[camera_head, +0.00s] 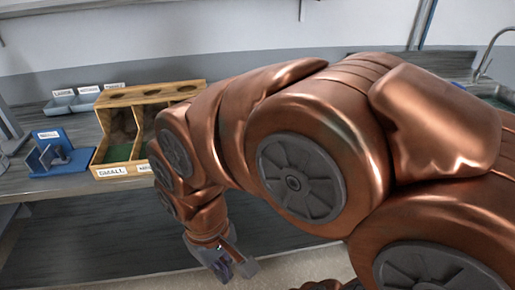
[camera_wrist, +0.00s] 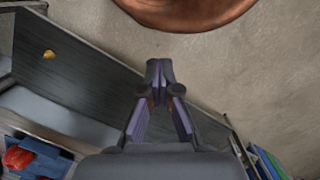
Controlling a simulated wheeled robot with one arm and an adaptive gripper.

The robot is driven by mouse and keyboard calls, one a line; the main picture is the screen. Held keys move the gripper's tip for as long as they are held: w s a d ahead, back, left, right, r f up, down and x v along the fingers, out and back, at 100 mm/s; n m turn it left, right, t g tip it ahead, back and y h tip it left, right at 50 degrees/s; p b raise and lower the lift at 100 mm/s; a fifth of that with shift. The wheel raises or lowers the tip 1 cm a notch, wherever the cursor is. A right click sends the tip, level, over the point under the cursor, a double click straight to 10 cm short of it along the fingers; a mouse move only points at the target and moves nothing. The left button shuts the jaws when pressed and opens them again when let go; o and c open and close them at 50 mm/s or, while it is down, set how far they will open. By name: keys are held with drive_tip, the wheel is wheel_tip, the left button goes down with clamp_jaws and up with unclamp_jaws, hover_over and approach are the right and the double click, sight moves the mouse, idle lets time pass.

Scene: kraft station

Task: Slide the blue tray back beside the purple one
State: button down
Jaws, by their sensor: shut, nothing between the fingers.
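My gripper (camera_head: 222,268) hangs low in front of the workbench, pointing down. In the wrist view its fingers (camera_wrist: 158,72) meet at the tips, with nothing between them. I cannot pick out a blue tray or a purple tray for certain. A blue container (camera_wrist: 38,158) with a red object (camera_wrist: 18,157) in it is cut off at the lower left of the wrist view. Flat blue and green pieces (camera_wrist: 265,163) show at its lower right. My arm hides much of the bench in the head view.
The bench (camera_head: 25,184) holds a wooden sorter (camera_head: 127,165) labelled SMALL, a blue fixture (camera_head: 75,160) and grey labelled bins (camera_head: 62,103). A lower shelf (camera_head: 110,245) lies under it. A small yellow piece (camera_wrist: 48,55) lies on a dark panel in the wrist view.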

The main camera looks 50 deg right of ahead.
drive_tip(key=w+d+r+m+t+b, duration=0.1)
drive_tip(key=w+d+r, duration=0.1)
drive_tip(key=w+d, duration=0.45)
drive_tip(key=w+d+r+m, duration=0.2)
drive_tip(key=w+d, duration=0.2)
drive_tip(key=w, duration=0.5)
drive_tip(key=w+d+m, duration=0.2)
drive_tip(key=w+d, duration=0.2)
drive_tip(key=d, duration=0.6)
drive_tip(key=d+m+b, duration=0.1)
drive_tip(key=d+m, duration=0.1)
drive_tip(key=d, duration=0.7)
drive_tip(key=shift+t, duration=0.4)
drive_tip(key=shift+w+d+f+p, duration=0.5)
drive_tip(key=shift+w+f+p, duration=0.2)
drive_tip(key=shift+f, duration=1.05)
drive_tip(key=shift+w+d+f+p, duration=0.5)
drive_tip(key=shift+w+f+p, duration=0.15)
drive_tip(key=shift+f, duration=1.1)
drive_tip(key=shift+w+d+f+p, duration=0.5)
drive_tip(key=shift+w+f+p, duration=0.15)
drive_tip(key=shift+f, duration=1.1)
